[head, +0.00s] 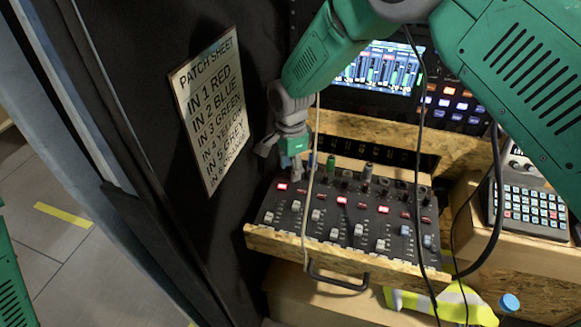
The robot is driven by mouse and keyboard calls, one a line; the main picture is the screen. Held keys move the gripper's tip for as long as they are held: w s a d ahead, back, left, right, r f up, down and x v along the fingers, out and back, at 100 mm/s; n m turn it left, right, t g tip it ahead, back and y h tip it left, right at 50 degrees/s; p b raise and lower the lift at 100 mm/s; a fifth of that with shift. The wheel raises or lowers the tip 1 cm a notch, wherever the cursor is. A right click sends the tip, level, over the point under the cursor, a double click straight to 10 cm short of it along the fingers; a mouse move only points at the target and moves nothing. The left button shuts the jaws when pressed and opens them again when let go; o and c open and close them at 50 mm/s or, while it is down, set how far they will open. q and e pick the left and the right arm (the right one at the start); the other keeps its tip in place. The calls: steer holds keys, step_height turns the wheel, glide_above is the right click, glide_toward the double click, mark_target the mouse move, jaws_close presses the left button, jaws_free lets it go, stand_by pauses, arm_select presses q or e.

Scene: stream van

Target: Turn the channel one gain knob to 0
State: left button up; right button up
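The mixer (340,212) sits on a wooden pull-out tray, with rows of faders, lit red buttons and small knobs along its back. My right gripper (292,172) comes down from above at the mixer's back left corner, over the leftmost channel. Its fingertips are small and partly merge with the dark panel, so their opening is unclear. The channel one gain knob is not visible; the gripper covers that area. I cannot tell whether the gripper touches it. My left gripper is out of view; only a green part of my own shows at the left edge.
A patch sheet (212,105) hangs on the dark wall left of the gripper. Thin cables hang in front of the mixer. A screen (383,66) and a keypad device (532,208) are behind and right.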

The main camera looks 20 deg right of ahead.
steer(key=shift+a+r, duration=0.1)
steer(key=shift+a, duration=0.2)
steer(key=shift+c, duration=0.9)
steer(key=shift+a, duration=0.15)
jaws_close()
steer(key=shift+a, duration=0.15)
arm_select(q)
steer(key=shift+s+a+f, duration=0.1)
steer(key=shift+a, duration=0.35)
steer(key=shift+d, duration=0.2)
arm_select(e)
steer(key=shift+d, duration=0.3)
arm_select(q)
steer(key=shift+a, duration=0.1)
